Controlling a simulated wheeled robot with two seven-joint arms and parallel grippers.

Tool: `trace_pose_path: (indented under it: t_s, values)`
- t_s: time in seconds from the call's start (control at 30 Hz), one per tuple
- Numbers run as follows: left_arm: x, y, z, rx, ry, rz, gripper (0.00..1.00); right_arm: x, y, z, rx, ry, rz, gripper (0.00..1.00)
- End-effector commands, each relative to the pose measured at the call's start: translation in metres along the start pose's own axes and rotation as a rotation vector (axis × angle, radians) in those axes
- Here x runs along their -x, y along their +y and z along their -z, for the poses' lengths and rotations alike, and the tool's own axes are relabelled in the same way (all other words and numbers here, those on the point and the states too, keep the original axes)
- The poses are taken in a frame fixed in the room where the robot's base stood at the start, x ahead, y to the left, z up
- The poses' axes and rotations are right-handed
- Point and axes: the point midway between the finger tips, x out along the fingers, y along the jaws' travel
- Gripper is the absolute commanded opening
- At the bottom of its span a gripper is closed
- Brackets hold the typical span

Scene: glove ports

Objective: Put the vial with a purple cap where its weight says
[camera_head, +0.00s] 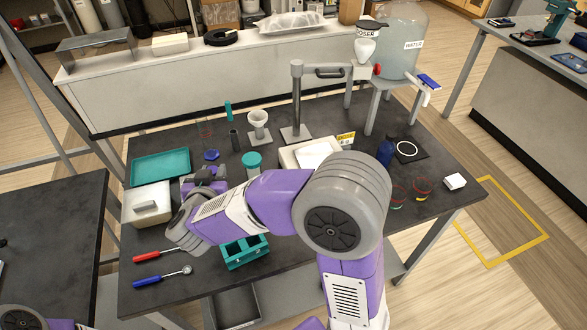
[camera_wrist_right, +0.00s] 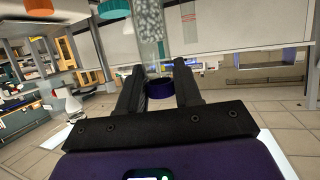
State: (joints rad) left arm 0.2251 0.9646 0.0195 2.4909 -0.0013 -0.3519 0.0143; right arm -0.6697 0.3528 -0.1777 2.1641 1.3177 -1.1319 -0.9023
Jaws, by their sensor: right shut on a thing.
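My right gripper (camera_head: 205,178) is low over the left part of the dark table, beside the white box with a handle (camera_head: 148,205). In the right wrist view its two black fingers (camera_wrist_right: 160,85) are closed around a dark purple cap (camera_wrist_right: 160,89). A clear vial with pale beads (camera_wrist_right: 150,38) rises above that cap in the picture. In the head view a small blue-purple cap (camera_head: 211,155) shows just beyond the fingers; I cannot tell whether it is the held one. A white device with a yellow label (camera_head: 290,158) stands mid-table, partly hidden by my arm. My left gripper is out of view.
A teal tray (camera_head: 160,167) lies at the left and a teal rack (camera_head: 245,262) at the front. A red-handled tool (camera_head: 147,257) and blue-handled spoon (camera_head: 147,282) lie nearby. A teal-capped jar (camera_head: 252,160), white funnel (camera_head: 258,120) and metal stand (camera_head: 296,100) stand behind my arm.

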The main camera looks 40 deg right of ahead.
Motion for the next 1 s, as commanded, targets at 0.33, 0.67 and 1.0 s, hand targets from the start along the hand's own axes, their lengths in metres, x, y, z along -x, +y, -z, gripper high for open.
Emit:
trace_pose_path:
  t_s: [0.33, 0.67, 1.0]
  values:
    - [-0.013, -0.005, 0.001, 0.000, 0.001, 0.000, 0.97, 0.031, 0.007, -0.025, -0.047, -0.001, -0.128, 0.00]
    - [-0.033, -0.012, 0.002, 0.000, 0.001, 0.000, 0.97, 0.015, 0.007, -0.070, -0.046, -0.002, -0.126, 0.00]
    - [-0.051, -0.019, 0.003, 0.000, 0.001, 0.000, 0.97, 0.000, 0.007, -0.109, -0.044, -0.002, -0.126, 0.00]
